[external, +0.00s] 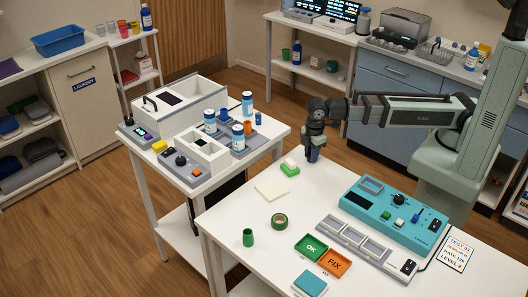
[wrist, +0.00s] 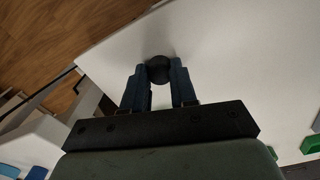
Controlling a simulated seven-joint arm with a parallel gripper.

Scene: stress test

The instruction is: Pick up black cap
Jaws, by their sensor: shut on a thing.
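My gripper (wrist: 159,80) points down over the white table and its two dark fingers are shut on the black cap (wrist: 158,66). The cap looks round and dark between the fingertips in the wrist view. In the external view my gripper (external: 312,152) is near the far edge of the front table, and the cap cannot be made out there. I cannot tell how far the cap is above the table top.
A green piece with a white top (external: 289,168) lies just left of my gripper. The side table holds several bottles.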

